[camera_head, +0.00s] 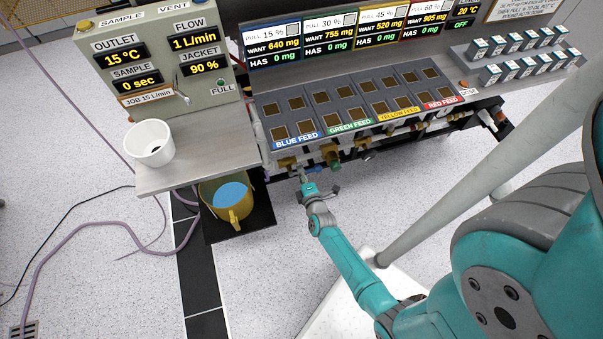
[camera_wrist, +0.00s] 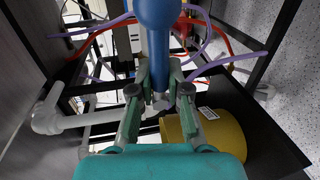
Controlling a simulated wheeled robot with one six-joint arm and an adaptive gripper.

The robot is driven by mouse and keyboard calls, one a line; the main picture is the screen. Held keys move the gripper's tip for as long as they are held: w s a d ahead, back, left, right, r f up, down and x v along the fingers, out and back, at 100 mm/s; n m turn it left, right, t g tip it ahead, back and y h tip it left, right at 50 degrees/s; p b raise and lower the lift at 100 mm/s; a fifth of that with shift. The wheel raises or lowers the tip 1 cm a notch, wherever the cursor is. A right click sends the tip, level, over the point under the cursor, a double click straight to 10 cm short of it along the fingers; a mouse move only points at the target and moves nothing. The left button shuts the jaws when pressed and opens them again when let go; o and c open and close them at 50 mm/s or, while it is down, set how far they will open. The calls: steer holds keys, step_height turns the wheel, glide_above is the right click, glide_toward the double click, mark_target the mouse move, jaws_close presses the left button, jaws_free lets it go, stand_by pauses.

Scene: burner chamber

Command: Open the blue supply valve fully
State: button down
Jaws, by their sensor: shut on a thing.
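The blue supply valve's handle (camera_wrist: 155,45) shows in the wrist view as a long blue lever with a rounded end. It runs down the middle between my fingers. My gripper (camera_wrist: 157,80) is shut on this lever. The valve's body is hidden behind the lever and fingers. In the head view my gripper (camera_head: 304,178) reaches in under the front edge of the bench, below the blue feed label (camera_head: 297,143). The lever cannot be made out clearly there.
A yellow jug (camera_head: 233,215) of blue liquid stands left of my gripper, also close in the wrist view (camera_wrist: 222,140). A white cup (camera_head: 149,150) stands on the side shelf. Other valves and pipes line the bench's underside to the right. Purple hoses (camera_head: 90,228) lie on the floor.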

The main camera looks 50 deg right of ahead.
steer(key=shift+w+r, duration=0.1)
steer(key=c, duration=1.1)
jaws_free()
steer(key=v, duration=1.2)
